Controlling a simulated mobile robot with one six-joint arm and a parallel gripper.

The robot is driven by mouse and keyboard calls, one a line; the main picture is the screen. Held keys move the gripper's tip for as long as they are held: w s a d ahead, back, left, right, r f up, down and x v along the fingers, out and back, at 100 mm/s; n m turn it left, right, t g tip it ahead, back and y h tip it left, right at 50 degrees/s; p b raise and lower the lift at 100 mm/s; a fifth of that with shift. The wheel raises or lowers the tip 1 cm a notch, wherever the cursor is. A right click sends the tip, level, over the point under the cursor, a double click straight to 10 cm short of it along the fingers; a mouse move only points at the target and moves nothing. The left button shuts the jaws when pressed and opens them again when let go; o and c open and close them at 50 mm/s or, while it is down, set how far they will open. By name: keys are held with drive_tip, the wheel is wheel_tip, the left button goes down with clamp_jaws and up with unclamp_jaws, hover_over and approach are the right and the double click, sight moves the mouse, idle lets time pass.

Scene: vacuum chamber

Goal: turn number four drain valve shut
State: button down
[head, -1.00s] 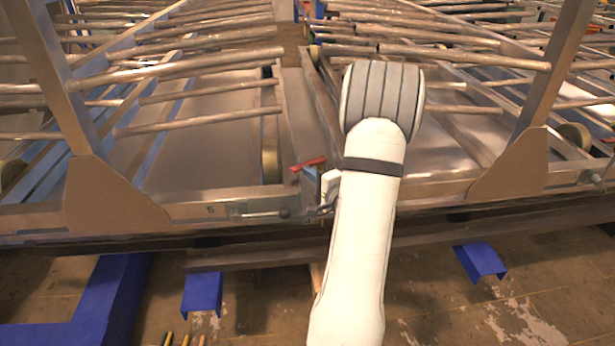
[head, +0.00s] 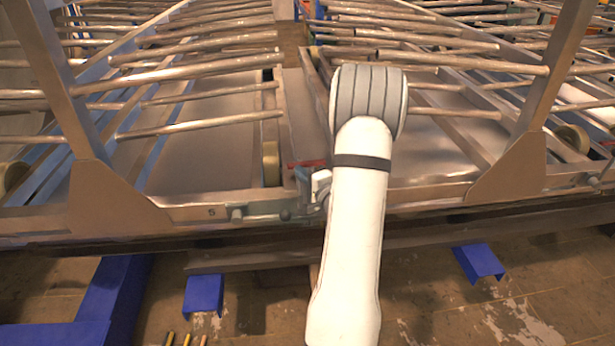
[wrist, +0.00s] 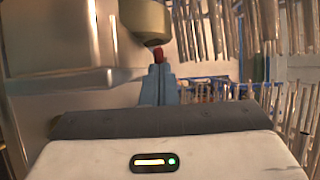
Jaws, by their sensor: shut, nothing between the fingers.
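My gripper (wrist: 158,85) shows in the wrist view with its blue-grey fingers shut and nothing between them. A small red piece (wrist: 158,55) shows at the fingertips; I cannot tell if they touch it. In the head view a red bar, perhaps a valve lever (head: 308,163), lies nearly level beside my gripper (head: 305,181), partly hidden by my arm. To its left on the front rail are a small fitting (head: 237,214) and a dark round knob (head: 285,215). A plate left of them carries a mark like a 5 (head: 211,212). No number four is legible.
A tan roller (head: 270,162) stands just behind the red bar; a rounded tan body (wrist: 145,20) is close above the fingertips in the wrist view. Metal tube racks (head: 200,125) fill both sides. Blue supports (head: 203,294) stand below the front rail.

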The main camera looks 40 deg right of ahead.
drive_tip(key=shift+w, duration=0.5)
drive_tip(key=shift+r, duration=0.1)
drive_tip(key=shift+a, duration=0.15)
drive_tip(key=shift+s+a, duration=0.2)
drive_tip(key=s+a+p, duration=0.6)
drive_tip(key=s+p, duration=0.3)
drive_tip(key=s, duration=0.2)
drive_tip(key=shift+s+a+p, duration=0.3)
drive_tip(key=shift+a+p, duration=0.1)
